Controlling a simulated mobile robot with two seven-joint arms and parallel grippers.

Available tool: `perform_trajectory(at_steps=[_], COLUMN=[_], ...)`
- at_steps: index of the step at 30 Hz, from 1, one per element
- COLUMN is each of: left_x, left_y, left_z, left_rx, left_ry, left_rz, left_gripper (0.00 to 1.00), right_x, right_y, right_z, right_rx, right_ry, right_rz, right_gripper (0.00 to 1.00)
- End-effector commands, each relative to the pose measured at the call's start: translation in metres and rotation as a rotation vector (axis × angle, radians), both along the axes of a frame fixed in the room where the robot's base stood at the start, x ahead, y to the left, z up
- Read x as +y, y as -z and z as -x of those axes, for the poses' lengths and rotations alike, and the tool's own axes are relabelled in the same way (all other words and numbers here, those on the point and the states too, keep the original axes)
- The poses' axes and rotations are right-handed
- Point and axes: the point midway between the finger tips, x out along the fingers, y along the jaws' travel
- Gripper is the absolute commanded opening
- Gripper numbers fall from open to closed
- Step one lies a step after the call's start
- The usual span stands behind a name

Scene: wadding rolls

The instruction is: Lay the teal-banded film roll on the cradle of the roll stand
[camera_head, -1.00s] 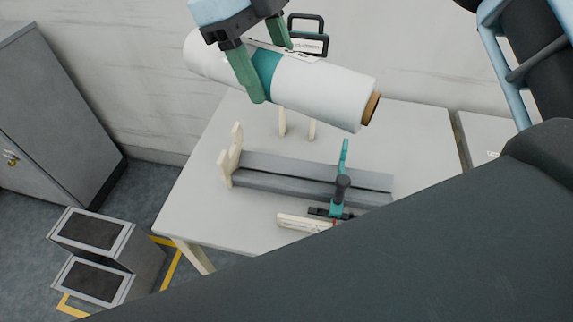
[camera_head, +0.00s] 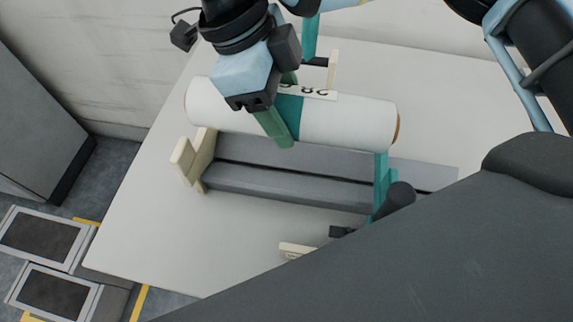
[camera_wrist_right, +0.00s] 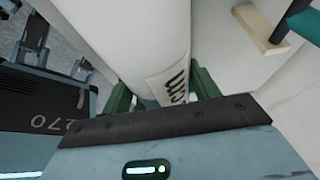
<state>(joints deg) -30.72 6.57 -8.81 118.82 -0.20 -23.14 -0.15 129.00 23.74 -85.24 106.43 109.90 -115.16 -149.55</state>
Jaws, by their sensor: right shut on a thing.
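My right gripper (camera_head: 284,108) is shut around the white film roll (camera_head: 345,122) at its teal band (camera_head: 289,112). The roll lies nearly level, its brown core showing at the right end. In the head view it overlaps the back of the roll stand's grey cradle (camera_head: 285,186); it appears held above it, though the exact gap cannot be told. The cradle has a cream end plate (camera_head: 193,160) at left and a teal upright (camera_head: 382,185) at right. The wrist view shows the roll (camera_wrist_right: 140,35) between green fingers (camera_wrist_right: 163,92). My left gripper is out of view.
The stand is on a pale table (camera_head: 150,235) with clear room at front left. A cream label block (camera_head: 295,249) lies in front of the stand. Grey steps (camera_head: 45,245) stand on the floor at left, near a grey cabinet (camera_head: 40,120). My dark body hides the lower right.

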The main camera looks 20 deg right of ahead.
Motion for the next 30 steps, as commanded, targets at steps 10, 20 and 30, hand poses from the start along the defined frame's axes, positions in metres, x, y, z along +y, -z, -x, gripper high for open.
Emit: perform_trajectory(at_steps=[10,20,30], left_x=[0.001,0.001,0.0], left_y=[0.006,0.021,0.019], left_z=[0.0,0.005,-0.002], left_rx=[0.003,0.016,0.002], left_ry=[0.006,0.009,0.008], left_rz=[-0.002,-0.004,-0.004], left_gripper=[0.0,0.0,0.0], right_x=[0.0,0.0,0.0], right_y=[0.009,0.059,0.069], right_z=[0.0,0.0,0.0], right_rx=[-0.002,0.002,-0.003], right_ry=[0.001,0.001,0.001], right_rz=[0.0,-0.001,-0.001], right_gripper=[0.16,0.16,0.16])
